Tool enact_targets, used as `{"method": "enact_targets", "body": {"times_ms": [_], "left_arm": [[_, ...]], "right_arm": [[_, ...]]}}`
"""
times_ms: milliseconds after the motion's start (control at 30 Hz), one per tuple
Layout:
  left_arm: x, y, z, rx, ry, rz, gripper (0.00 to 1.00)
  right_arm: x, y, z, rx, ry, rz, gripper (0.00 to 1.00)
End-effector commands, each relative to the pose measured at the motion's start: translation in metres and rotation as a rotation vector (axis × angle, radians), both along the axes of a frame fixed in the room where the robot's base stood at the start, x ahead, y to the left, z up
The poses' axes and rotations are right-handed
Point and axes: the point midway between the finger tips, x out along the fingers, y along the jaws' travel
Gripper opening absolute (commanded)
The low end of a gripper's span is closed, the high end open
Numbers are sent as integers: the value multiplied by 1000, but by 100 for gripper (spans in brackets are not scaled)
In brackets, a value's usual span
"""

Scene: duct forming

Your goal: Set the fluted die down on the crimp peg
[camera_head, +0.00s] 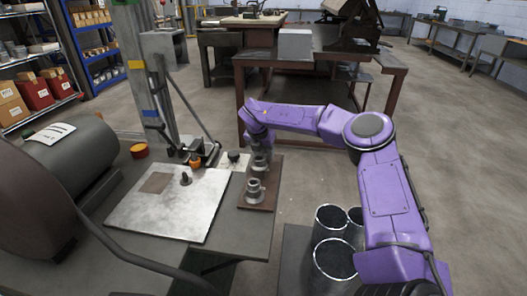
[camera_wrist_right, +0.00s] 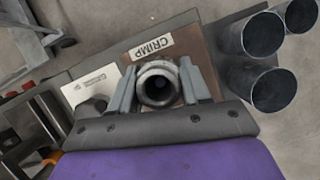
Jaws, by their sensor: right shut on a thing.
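My right gripper (camera_head: 259,152) is shut on a grey metal die with a round central hole, the fluted die (camera_wrist_right: 158,84). In the right wrist view the two fingers (camera_wrist_right: 158,90) stand on either side of it. The die is over the brown board (camera_head: 272,186), beside a white label reading CRIMP (camera_wrist_right: 152,47). I cannot tell whether the die touches the board. My left gripper is not in view.
Left of the board are a white card (camera_wrist_right: 90,86) with a dark knob (camera_head: 234,156) and a pale metal plate (camera_head: 150,212) with a short upright peg (camera_head: 186,178). Several open metal tubes (camera_head: 333,258) stand to the right, close by my right arm.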

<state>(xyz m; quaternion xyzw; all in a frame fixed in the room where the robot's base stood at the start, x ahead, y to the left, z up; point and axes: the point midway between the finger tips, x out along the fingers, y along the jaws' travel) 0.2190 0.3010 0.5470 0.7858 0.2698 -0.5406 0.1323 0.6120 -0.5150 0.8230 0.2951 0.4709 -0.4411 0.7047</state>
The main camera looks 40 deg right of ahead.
Motion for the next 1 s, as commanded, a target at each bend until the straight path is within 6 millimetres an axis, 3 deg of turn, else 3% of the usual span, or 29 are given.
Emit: {"method": "enact_targets", "body": {"times_ms": [700,733,800,1000], "left_arm": [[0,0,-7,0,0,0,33],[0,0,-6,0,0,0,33],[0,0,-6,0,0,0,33],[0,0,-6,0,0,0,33]], "right_arm": [[0,0,-6,0,-1,0,0],[0,0,-5,0,-1,0,57],[0,0,-5,0,-1,0,77],[0,0,-6,0,0,0,77]]}}
